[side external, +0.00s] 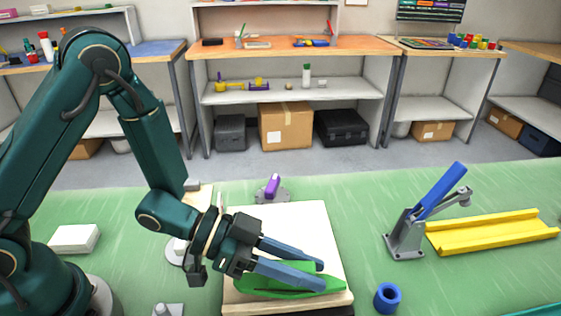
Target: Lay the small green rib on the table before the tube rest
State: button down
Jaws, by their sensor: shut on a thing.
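The green rib (336,285) is a flat, pointed piece low in the middle of the view, over the front part of a cream board. My gripper (323,274) reaches in from the left and is shut on the rib, with its two blue-grey fingers along it. The fingers hide part of the rib. I cannot tell whether the rib touches the board or hangs just above it. A yellow channel (490,232), which may be the tube rest, lies on the green table at the right.
The cream board (308,222) lies under my gripper. A grey stand with a blue lever (438,195) is left of the channel. A blue ring (388,297) sits near the front. A purple-topped part (272,186) is behind the board. The table in front of the channel is clear.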

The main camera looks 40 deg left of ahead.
jog(key=shift+r, duration=1.5)
jog(key=w+a+r+n+t+y, duration=0.1)
jog(key=a+r+n+t+y, duration=0.2)
jog(key=a+r, duration=0.5)
jog(key=w+a+r+n+t+y, duration=0.1)
jog(key=a+r+n+t+y, duration=0.2)
jog(key=a+r, duration=0.6)
jog(key=a+n+y, duration=0.1)
jog(key=a+n, duration=0.1)
jog(key=a, duration=0.4)
jog(key=shift+w+y, duration=0.2)
jog(key=shift+y, duration=0.2)
